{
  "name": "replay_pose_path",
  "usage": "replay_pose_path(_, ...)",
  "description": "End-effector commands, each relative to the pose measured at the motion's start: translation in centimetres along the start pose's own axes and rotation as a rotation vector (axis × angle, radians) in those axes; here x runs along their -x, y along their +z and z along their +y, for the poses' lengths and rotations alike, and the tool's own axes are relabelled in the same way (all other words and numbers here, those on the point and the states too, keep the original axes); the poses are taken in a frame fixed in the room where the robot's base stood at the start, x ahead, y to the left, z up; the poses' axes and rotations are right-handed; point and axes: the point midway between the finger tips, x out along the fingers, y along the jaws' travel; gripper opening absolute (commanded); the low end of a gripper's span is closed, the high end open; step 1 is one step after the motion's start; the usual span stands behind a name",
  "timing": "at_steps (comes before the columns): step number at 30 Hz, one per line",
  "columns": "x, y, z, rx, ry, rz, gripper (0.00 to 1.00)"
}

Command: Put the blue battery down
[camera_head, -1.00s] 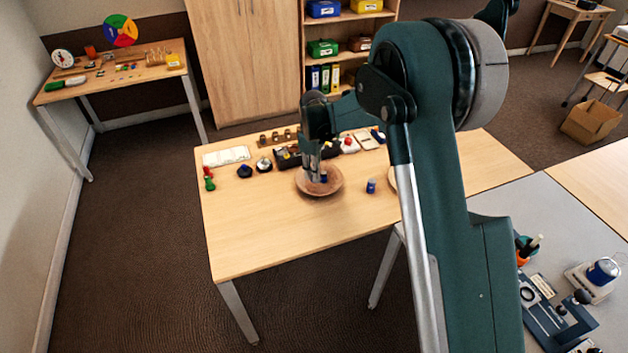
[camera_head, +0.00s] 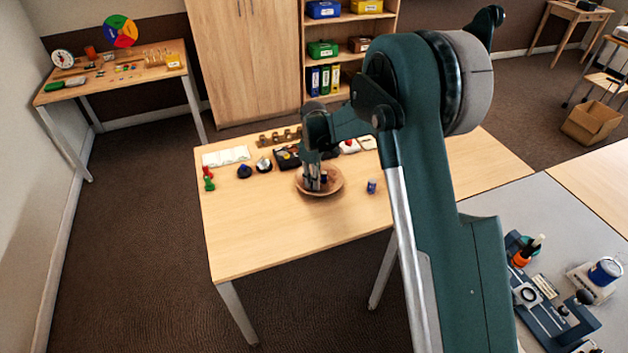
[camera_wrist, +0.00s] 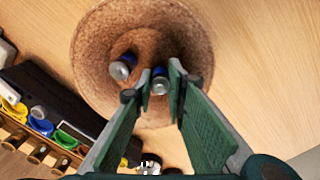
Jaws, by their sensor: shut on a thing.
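My gripper (camera_head: 315,184) points down into a round brown bowl (camera_head: 337,188) on the wooden table. In the wrist view my gripper (camera_wrist: 160,75) is shut on a blue battery (camera_wrist: 160,84) with a silvery end, held between the fingertips inside the bowl (camera_wrist: 90,50). Whether this battery touches the bowl's bottom I cannot tell. A second blue battery (camera_wrist: 122,68) lies tilted in the bowl, just left of the fingers. In the head view the fingers largely hide the bowl's inside.
A small blue cylinder (camera_head: 371,186) stands on the table (camera_head: 270,230) right of the bowl. Behind the bowl are a dark tray (camera_head: 287,159), a white tray (camera_head: 226,156) and wooden holders (camera_head: 279,138). Red and green pieces (camera_head: 208,178) lie at the left. The table's front is clear.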

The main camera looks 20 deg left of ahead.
Motion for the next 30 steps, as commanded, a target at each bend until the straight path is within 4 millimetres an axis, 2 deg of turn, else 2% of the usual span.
replay_pose_path(1,-0.2,0.0,0.0,0.0,0.0,0.0,0.02)
replay_pose_path(2,-0.2,0.0,0.0,0.0,0.0,0.0,0.17)
replay_pose_path(3,-0.1,0.0,0.0,0.0,0.0,0.0,0.21)
replay_pose_path(14,0.0,0.0,0.0,0.0,0.0,0.0,0.21)
replay_pose_path(19,0.6,0.0,0.0,0.0,0.0,0.0,0.21)
replay_pose_path(23,1.8,0.0,0.0,0.0,0.0,0.0,0.21)
replay_pose_path(30,5.3,0.0,0.0,0.0,0.0,0.0,0.21)
